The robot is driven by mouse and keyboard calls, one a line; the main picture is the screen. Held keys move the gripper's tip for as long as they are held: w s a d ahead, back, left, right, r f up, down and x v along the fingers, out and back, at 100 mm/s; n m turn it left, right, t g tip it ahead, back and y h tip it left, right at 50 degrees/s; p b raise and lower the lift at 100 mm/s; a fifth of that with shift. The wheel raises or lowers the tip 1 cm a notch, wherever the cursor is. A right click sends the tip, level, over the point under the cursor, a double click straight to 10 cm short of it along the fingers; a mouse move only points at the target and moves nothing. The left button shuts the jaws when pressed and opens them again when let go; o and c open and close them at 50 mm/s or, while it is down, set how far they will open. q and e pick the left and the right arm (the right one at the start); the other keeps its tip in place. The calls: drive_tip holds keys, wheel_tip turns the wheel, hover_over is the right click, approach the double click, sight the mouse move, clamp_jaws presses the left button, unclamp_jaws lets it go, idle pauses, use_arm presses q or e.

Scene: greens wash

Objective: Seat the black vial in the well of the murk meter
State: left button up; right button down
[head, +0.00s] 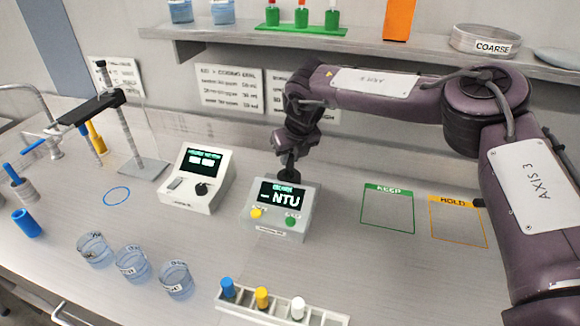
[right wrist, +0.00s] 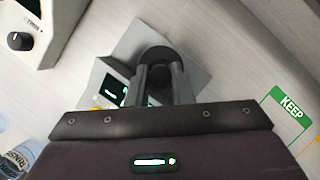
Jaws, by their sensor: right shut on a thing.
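The murk meter (head: 263,228) is a grey box with a dark screen reading NTU, a yellow button and a green button; it stands on the counter at the middle of the head view. My right gripper (head: 288,165) points down over the back of the meter. In the right wrist view its fingers are shut on the black vial (right wrist: 158,56), with the meter (right wrist: 193,72) around and beneath it. The well is hidden, so I cannot tell how deep the vial sits. My left gripper is not in view.
A rack (head: 316,318) with blue, yellow and white-capped vials stands in front. A second instrument (head: 195,180) stands left of the meter, with several beakers (head: 133,263) nearer the front. KEEP (head: 388,210) and HOLD (head: 458,222) outlines lie clear at right. A shelf (head: 330,45) runs behind.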

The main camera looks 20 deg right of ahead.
sight(291, 164)
wheel_tip(291, 164, down, 4)
drive_tip(key=shift+r+p, duration=0.15)
drive_tip(key=shift+p, duration=0.4)
drive_tip(key=shift+f, duration=0.25)
drive_tip(key=c, duration=1.3)
unclamp_jaws()
drive_tip(key=shift+r, duration=0.1)
drive_tip(key=b+v, duration=0.2)
drive_tip(key=v, duration=1)
drive_tip(key=shift+b, duration=0.35)
